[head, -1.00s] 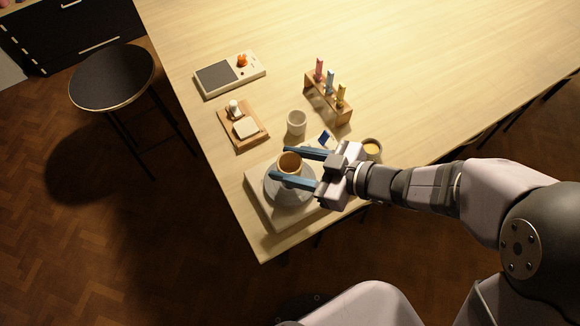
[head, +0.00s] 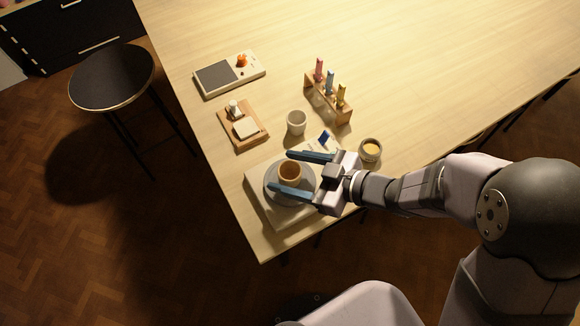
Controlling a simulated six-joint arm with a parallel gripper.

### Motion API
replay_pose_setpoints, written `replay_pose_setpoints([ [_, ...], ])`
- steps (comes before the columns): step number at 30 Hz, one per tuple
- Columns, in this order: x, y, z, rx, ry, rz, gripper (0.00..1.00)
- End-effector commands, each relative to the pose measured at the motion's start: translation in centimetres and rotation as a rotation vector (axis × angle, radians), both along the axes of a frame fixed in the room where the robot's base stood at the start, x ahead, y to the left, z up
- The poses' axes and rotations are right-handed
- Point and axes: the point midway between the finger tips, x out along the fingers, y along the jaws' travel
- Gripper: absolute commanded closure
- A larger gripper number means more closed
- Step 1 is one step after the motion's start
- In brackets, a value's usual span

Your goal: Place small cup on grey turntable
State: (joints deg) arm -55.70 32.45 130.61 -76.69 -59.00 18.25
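A small brown cup (head: 289,172) stands upright on the grey turntable (head: 284,200), near the middle of its round top. The turntable sits on a pale square base (head: 283,222) at the near corner of the table. My gripper (head: 280,171) is open, with one blue finger on the far side of the cup and one on the near side. Gaps show between the fingers and the cup. The palm hides the right part of the base.
A wooden rack (head: 328,101), a wooden board (head: 257,142) and a scale-like device (head: 217,77) stand farther back. The table's right side is clear.

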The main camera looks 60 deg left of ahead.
Motion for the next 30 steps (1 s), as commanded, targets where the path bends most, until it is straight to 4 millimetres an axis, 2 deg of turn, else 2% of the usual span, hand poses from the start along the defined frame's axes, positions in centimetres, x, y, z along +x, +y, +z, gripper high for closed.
replay_pose_setpoints([
  [11, 0.0, 0.0, 0.5, 0.0, -0.001, 0.0, 0.39],
  [14, 0.5, -0.6, 0.7, 0.003, -0.002, -0.002, 0.39],
  [30, 4.9, -7.2, 4.5, 0.002, -0.003, -0.004, 0.39],
])
